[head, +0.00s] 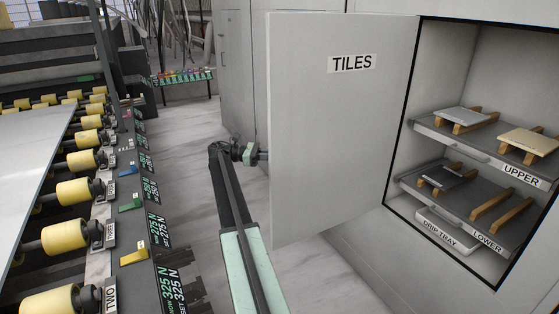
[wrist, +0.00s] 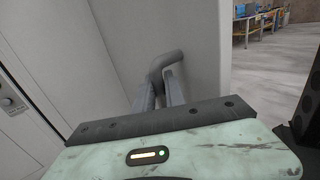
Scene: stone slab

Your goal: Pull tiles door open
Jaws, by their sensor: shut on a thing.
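The tiles door (head: 335,150), a light grey panel labelled TILES, stands swung wide open from the cabinet on the right in the head view. My gripper (head: 262,155) reaches the door's left edge there, and its fingertips are hidden behind the panel. In the wrist view my gripper (wrist: 160,92) has its two grey fingers shut on the bent grey door handle (wrist: 170,60). Part of the handle is hidden by the fingers.
The open cabinet shows an upper shelf (head: 450,140) and lower shelf (head: 462,205) with tiles on wooden rests, above a drip tray (head: 448,232). A roller conveyor (head: 70,190) runs along the left. Floor (head: 185,160) between conveyor and cabinet is clear apart from my arm.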

